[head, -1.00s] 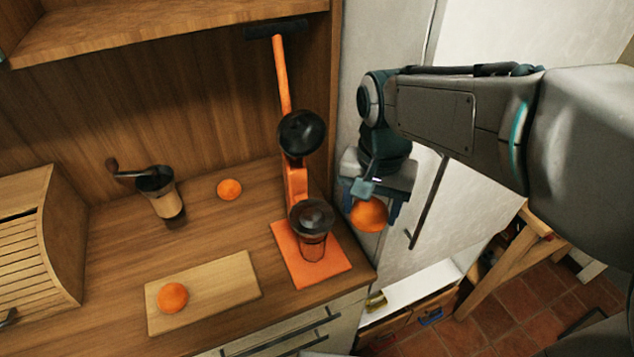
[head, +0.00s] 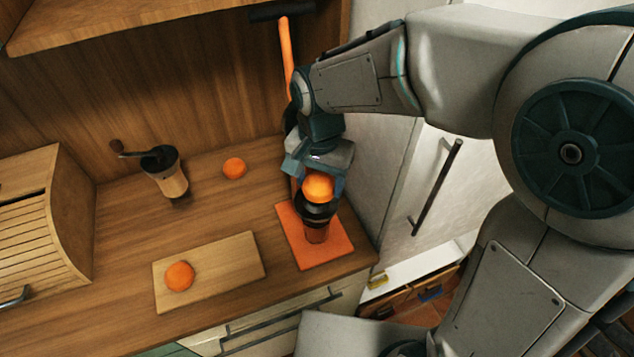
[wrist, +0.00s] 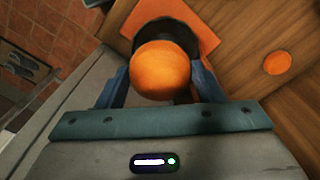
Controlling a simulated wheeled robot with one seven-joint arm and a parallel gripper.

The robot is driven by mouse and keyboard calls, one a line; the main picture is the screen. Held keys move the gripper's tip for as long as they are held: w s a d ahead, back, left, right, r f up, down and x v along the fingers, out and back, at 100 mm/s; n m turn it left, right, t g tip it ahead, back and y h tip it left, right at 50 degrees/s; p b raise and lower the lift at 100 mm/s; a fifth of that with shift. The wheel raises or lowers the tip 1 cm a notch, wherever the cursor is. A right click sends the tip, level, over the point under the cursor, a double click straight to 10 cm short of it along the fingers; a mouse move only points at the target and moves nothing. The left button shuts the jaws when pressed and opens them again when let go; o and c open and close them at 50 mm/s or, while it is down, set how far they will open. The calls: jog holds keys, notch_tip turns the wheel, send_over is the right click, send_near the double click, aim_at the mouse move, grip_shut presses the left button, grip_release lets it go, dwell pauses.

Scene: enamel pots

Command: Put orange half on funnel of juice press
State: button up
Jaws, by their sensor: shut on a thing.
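My gripper (head: 318,185) is shut on an orange half (head: 318,188), its fingers on either side of it. In the wrist view the orange half (wrist: 160,70) sits between the blue fingers, its round side toward the camera. In the head view it appears right over the dark funnel (head: 316,214) of the juice press. The funnel's dark rim (wrist: 166,30) shows behind the orange half in the wrist view. Whether the orange half touches the funnel cannot be told. The press has an orange base (head: 336,250) and an orange column (head: 286,45), partly hidden by my arm.
A cutting board (head: 225,265) holds another orange piece (head: 179,276). A further orange piece (head: 234,168) lies near the back wall. A grinder (head: 167,172) stands at left, beside a bread box (head: 45,230). A tall pale cabinet with a handle (head: 436,188) is at right.

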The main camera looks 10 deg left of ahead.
aim_at(316, 192)
jog(key=shift+w+a+f, duration=0.2)
jog(key=shift+a+f, duration=0.1)
jog(key=shift+a, duration=0.05)
jog(key=shift+f+p, duration=0.5)
jog(key=shift+f, duration=1.45)
jog(key=shift+f, duration=0.2)
jog(key=o, duration=1)
jog(key=shift+r, duration=0.1)
notch_tip(316, 192, up, 12)
jog(key=shift+r+b, duration=0.15)
jog(key=shift+b, duration=0.45)
